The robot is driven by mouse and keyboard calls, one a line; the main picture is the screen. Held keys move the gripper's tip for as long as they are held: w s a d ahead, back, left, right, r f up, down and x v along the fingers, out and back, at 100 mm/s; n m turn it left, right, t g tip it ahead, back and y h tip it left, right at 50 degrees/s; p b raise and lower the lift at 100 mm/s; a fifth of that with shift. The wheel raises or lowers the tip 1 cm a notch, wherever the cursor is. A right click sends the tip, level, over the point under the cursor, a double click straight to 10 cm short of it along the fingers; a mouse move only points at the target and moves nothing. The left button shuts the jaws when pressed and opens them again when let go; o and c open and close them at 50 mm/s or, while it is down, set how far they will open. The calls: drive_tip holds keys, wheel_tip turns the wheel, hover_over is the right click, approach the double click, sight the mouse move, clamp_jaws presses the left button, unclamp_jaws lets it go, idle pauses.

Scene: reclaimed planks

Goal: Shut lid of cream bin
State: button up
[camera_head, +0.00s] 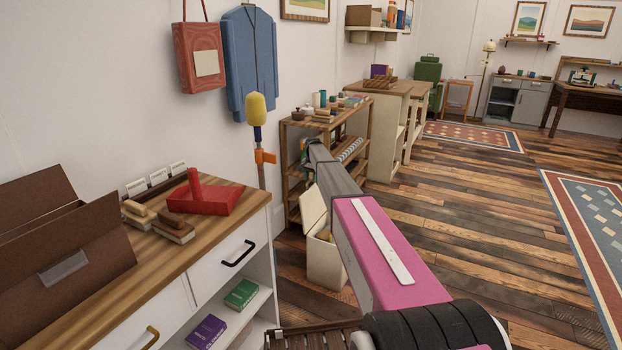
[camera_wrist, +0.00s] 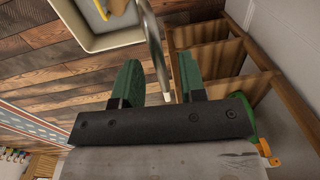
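The cream bin (camera_head: 326,265) stands on the floor beside the wooden shelf, partly behind my arm. Its lid (camera_head: 312,209) is open and tilted up on the left side. In the wrist view the bin (camera_wrist: 105,41) is at the top left, its opening showing something yellow inside. A thin greyish strip (camera_wrist: 155,50), which looks like the lid seen edge-on, runs down between the green fingers of my gripper (camera_wrist: 160,62). The fingers are apart, with gaps beside the strip. In the head view my gripper is mostly hidden behind my arm.
The wooden shelf (camera_head: 289,175) stands close behind the bin; its boards also show in the wrist view (camera_wrist: 219,57). A white cabinet with a wooden top (camera_head: 150,262) is at the left. Plank floor (camera_head: 470,200) is clear to the right.

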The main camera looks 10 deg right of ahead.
clamp_jaws()
drive_tip(key=shift+s+d, duration=0.35)
drive_tip(key=shift+s, duration=0.05)
drive_tip(key=s+d+f+t+y, duration=0.35)
drive_tip(key=s+d, duration=0.25)
drive_tip(key=d, duration=0.3)
drive_tip(key=s+d+f+t+y, duration=0.2)
drive_tip(key=s+d+f+y, duration=0.3)
drive_tip(key=d, duration=0.3)
drive_tip(key=s+d+f+t+y, duration=0.2)
drive_tip(key=s+d+f+y, duration=0.1)
drive_tip(key=f, duration=0.7)
drive_tip(key=s+d+f+t+y, duration=0.3)
drive_tip(key=d+f, duration=0.1)
drive_tip(key=f, duration=0.6)
drive_tip(key=shift+s, duration=0.15)
